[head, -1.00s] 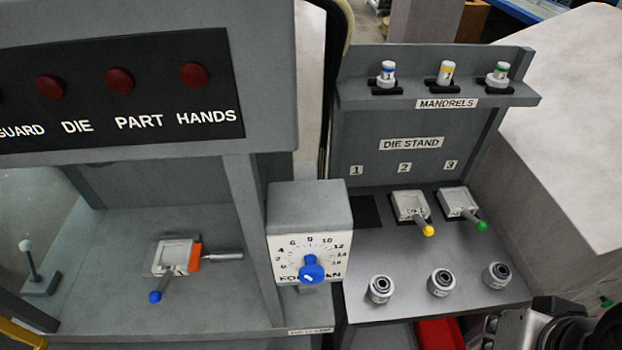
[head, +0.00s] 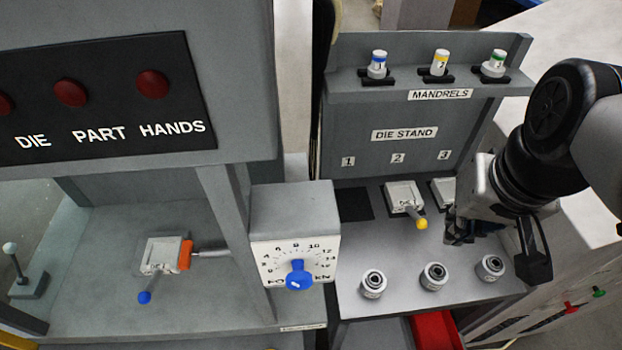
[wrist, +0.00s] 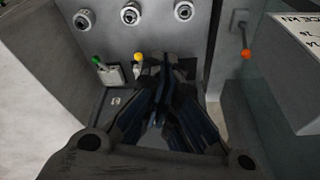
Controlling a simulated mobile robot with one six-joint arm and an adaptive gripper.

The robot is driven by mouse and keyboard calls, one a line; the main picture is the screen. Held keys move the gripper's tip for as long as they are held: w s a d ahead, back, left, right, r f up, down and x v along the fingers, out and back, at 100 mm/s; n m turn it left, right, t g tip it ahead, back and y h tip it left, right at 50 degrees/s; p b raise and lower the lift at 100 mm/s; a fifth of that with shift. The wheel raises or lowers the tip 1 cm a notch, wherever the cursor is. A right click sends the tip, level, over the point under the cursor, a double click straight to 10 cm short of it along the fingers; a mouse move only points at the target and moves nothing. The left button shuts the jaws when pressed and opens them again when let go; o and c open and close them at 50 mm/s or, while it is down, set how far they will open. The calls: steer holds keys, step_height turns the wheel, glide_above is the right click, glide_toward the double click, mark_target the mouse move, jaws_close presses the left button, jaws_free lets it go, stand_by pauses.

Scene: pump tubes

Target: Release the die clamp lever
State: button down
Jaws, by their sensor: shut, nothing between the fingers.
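In the wrist view a lever with an orange ball (wrist: 246,53) stands on a grey plate near the dial box; I cannot tell if it is the die clamp lever, and I do not make it out in the head view. In the head view a die with a blue-knobbed handle (head: 158,255) sits in the press, with an orange block (head: 186,254) and metal rod against its right side. My gripper (head: 458,232) is shut and empty over the right part of the die stand, well right of the press. It also shows in the wrist view (wrist: 165,68).
The dial box (head: 294,240) stands between the press and the die stand (head: 350,290). Die 2 (head: 403,196) has a yellow knob; die 3 (head: 442,190) is partly hidden by my gripper. Several round metal parts (head: 434,277) line the stand's front. Mandrels (head: 440,62) stand on the shelf.

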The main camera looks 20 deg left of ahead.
steer(key=w+a+f+n+g, duration=0.1)
steer(key=w+a+f, duration=0.1)
steer(key=w+a, duration=0.45)
steer(key=w+a+f+n+g, duration=0.1)
steer(key=w+a+f+n, duration=0.2)
steer(key=a, duration=0.7)
steer(key=w+a+f+n+g+p, duration=0.1)
steer(key=a+f+g, duration=0.1)
steer(key=a+f, duration=1)
steer(key=a, duration=0.4)
steer(key=shift+w+a+h, duration=0.2)
steer(key=shift+w+h, duration=0.1)
steer(key=shift+h, duration=0.1)
steer(key=shift+f, duration=0.2)
step_height(320, 180, down, 10)
steer(key=s+b, duration=0.1)
steer(key=b, duration=0.2)
steer(key=s+d+r, duration=0.1)
steer(key=s+d+b, duration=0.1)
steer(key=shift+s+d+r, duration=0.1)
steer(key=shift+s+r, duration=0.25)
steer(key=shift+s, duration=0.05)
